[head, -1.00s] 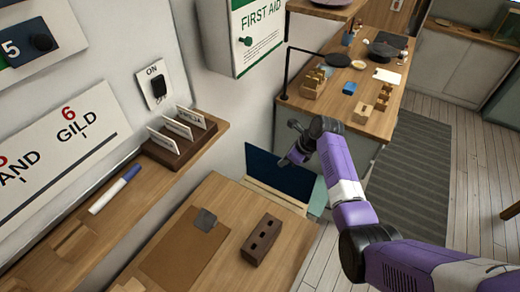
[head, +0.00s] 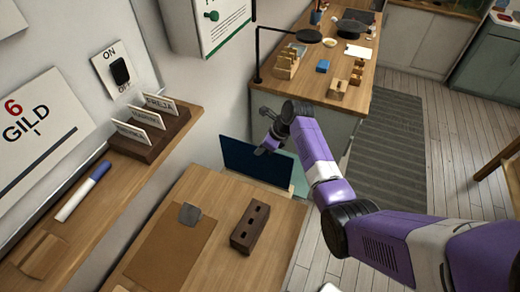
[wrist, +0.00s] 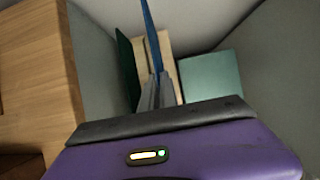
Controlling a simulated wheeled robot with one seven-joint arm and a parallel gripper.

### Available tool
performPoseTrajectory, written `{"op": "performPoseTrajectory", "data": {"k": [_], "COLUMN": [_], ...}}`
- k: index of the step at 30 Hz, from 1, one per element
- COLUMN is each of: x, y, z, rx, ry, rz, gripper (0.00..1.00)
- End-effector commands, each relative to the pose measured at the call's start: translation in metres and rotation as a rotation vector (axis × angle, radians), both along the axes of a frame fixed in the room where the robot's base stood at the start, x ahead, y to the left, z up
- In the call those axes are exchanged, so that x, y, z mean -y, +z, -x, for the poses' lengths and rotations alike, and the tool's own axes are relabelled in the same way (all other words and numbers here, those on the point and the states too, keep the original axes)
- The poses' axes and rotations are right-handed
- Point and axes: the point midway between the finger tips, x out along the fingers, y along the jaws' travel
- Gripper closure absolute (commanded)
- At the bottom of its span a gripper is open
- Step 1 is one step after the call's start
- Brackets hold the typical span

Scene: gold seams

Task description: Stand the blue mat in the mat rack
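The blue mat (head: 245,160) is a thin dark blue sheet. It stands upright just past the far edge of the wooden table. My gripper (head: 266,148) is at its upper right side. In the wrist view the two fingers (wrist: 156,92) are closed on the blue mat (wrist: 152,35), which shows edge-on between them. Below is a pale wooden piece (wrist: 168,62), apparently part of the mat rack, with a dark green sheet (wrist: 127,65) standing to its left. Whether the blue mat's lower edge is in a slot is hidden.
A teal panel (wrist: 211,78) lies right of the rack in the wrist view. The near table holds a dark brown block (head: 250,226) with holes and a brown board (head: 160,250). A counter (head: 340,100) with small items stands beyond. Grey wall is close on the left.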

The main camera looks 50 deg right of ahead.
Motion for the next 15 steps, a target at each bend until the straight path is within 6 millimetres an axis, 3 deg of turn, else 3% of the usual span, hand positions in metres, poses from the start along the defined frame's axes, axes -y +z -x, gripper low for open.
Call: {"op": "performPoseTrajectory", "data": {"k": [15], "x": [-0.0001], "y": [-0.006], "z": [-0.0007], "rx": [0.001], "ry": [0.001], "rz": [0.0], "gripper": [1.0]}}
